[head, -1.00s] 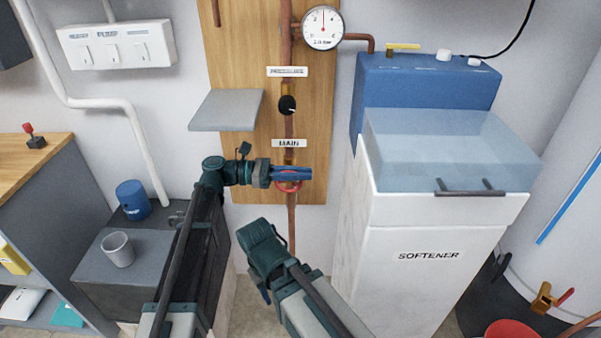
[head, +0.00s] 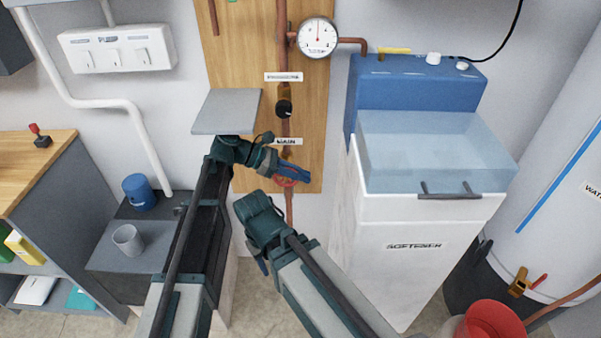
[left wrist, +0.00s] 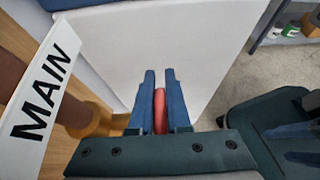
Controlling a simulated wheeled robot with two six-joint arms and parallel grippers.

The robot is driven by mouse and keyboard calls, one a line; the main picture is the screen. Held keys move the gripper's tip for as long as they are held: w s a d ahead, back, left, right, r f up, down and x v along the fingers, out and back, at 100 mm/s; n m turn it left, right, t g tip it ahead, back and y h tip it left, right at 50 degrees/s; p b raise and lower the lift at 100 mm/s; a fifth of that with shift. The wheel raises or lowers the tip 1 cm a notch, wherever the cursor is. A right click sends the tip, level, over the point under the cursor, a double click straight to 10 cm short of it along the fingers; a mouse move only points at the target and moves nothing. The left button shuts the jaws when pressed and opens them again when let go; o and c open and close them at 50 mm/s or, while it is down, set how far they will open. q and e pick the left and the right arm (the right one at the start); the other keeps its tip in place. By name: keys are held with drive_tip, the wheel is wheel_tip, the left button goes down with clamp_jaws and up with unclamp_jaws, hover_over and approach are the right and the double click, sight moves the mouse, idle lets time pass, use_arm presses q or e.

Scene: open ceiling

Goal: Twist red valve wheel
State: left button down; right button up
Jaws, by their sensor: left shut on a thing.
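The red valve wheel (head: 284,183) is on the copper pipe under the MAIN label (head: 288,142) on the wooden board. My left gripper (head: 297,172) is at the wheel, its blue fingers slanting down to the right across it. In the left wrist view the fingers are shut on the red rim (left wrist: 159,110), which shows edge-on between them. The MAIN label (left wrist: 45,90) is at the left there. Much of the wheel is hidden by the gripper. My right gripper (head: 261,262) hangs lower, apart from the wheel; its finger opening is unclear.
A grey shelf plate (head: 226,111) juts from the board just above my left wrist. The white softener cabinet (head: 410,265) stands close on the right. A grey cup (head: 128,240) and a blue container (head: 139,192) stand at the left. A red bucket (head: 490,320) is at bottom right.

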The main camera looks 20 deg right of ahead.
use_arm(q)
drive_tip(key=c, duration=0.9)
unclamp_jaws()
use_arm(e)
drive_tip(key=shift+f, duration=0.1)
